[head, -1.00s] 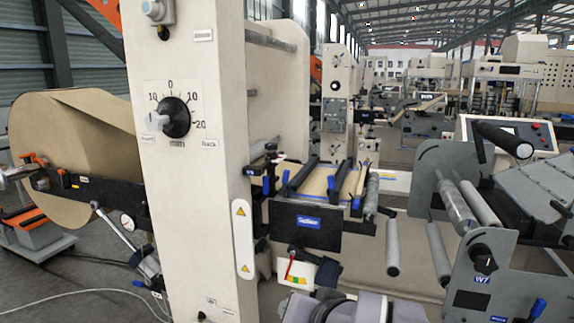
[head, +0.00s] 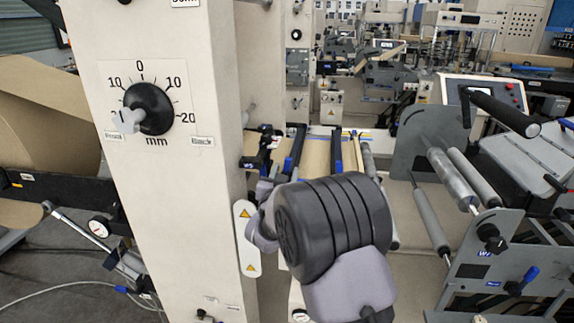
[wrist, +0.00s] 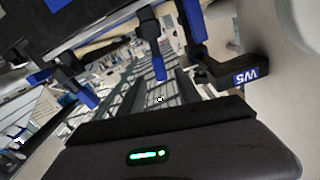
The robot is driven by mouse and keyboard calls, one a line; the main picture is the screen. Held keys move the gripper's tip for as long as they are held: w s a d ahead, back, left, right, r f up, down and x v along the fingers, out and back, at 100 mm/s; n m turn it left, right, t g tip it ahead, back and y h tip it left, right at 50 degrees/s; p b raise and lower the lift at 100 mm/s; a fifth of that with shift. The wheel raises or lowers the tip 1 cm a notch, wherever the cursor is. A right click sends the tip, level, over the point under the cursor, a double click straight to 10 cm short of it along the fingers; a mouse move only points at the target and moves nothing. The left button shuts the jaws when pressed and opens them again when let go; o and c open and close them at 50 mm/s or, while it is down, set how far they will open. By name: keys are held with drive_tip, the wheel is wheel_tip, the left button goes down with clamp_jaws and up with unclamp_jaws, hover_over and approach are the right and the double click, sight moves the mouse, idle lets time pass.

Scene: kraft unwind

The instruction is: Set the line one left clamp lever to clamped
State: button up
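In the head view, the splice table (head: 316,158) of the near machine shows behind my arm, with blue-edged clamp bars (head: 294,150) across it. My arm hides its front face and my gripper. In the wrist view, the black body of my gripper (wrist: 158,122), with a green light, fills the bottom; its finger spacing is not clear. Several blue-tipped levers hang beyond it: one at the left (wrist: 80,92), one at the centre (wrist: 158,66) and one above (wrist: 194,22). I cannot tell which is the left clamp lever or its setting. No lever visibly touches my gripper.
A cream column (head: 175,225) with a dial (head: 148,109) stands close left of my arm. A kraft roll (head: 40,115) is further left. A grey roller frame (head: 500,270) stands at right. A black bracket marked W5 (wrist: 235,72) lies close by in the wrist view.

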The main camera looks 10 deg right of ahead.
sight(287, 164)
drive_tip(key=x, duration=0.4)
drive_tip(key=shift+w+d, duration=0.15)
drive_tip(key=shift+w, duration=0.25)
clamp_jaws()
idle(1.0)
